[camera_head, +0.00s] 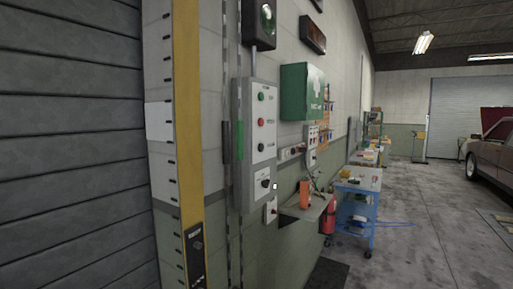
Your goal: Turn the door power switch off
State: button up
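A grey control box (243,130) is mounted on the wall left of the picture's middle, beside the roller door. My gripper is not in view.
The grey roller door (70,150) and its yellow guide post (187,130) stand at left. A green first-aid cabinet (302,91) and a small wall shelf (307,207) lie beyond the box. A blue cart (357,205) stands farther off. Open floor (430,215) lies at right.

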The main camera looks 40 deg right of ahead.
aim_at(265, 183)
jog(key=u, duration=0.25)
jog(key=k, duration=0.35)
jog(key=z, duration=1.65)
jog(key=i, duration=0.75)
jog(key=u, duration=0.4)
